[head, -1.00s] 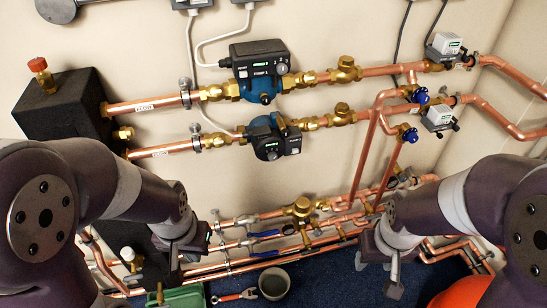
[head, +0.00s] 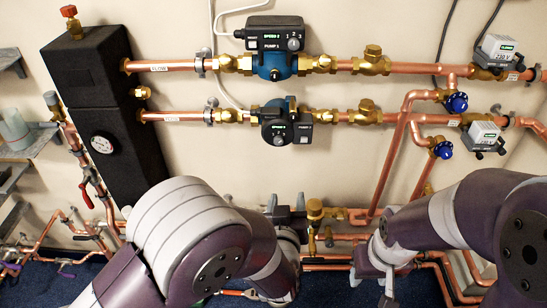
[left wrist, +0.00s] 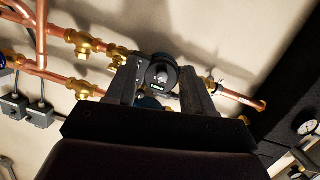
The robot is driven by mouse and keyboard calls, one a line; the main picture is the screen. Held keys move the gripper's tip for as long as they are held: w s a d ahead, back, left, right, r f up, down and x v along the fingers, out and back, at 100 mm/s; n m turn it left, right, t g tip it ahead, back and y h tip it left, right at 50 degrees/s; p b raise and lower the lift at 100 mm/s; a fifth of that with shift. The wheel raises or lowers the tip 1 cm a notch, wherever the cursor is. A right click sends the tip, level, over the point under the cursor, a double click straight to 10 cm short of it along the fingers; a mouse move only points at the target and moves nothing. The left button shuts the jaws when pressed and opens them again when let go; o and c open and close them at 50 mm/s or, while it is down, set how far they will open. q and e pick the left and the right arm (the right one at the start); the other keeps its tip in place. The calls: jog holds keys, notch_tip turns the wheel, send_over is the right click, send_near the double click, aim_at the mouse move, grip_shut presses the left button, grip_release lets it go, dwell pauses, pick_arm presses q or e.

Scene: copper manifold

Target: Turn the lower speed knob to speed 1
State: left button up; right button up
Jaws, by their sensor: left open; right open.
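The display is too small to read. In the left wrist view the pump's round face (left wrist: 160,76) shows between my fingers. My left gripper (head: 286,208) is open and empty, its fingers pointing up below the lower pump and apart from it in the head view. It also shows in the left wrist view (left wrist: 162,92). My right gripper (head: 388,301) is low at the bottom edge, partly cut off.
The upper pump (head: 272,48), reading speed 2, is above on its own pipe. Brass valves (head: 368,112) and blue-handled valves (head: 442,149) are to the right. A black insulated block (head: 95,80) with a gauge stands left. Lower copper pipes (head: 330,256) run behind my arms.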

aim_at(279, 143)
pick_arm(q)
notch_tip(279, 143, up, 5)
jog(key=w+a+n+t+y, duration=0.1)
jog(key=w+a+t+y, duration=0.1)
jog(key=w, duration=1.1)
jog(key=shift+w+f+p, duration=0.2)
jog(key=shift+w+p, duration=0.1)
jog(key=shift+p, duration=0.05)
grip_shut()
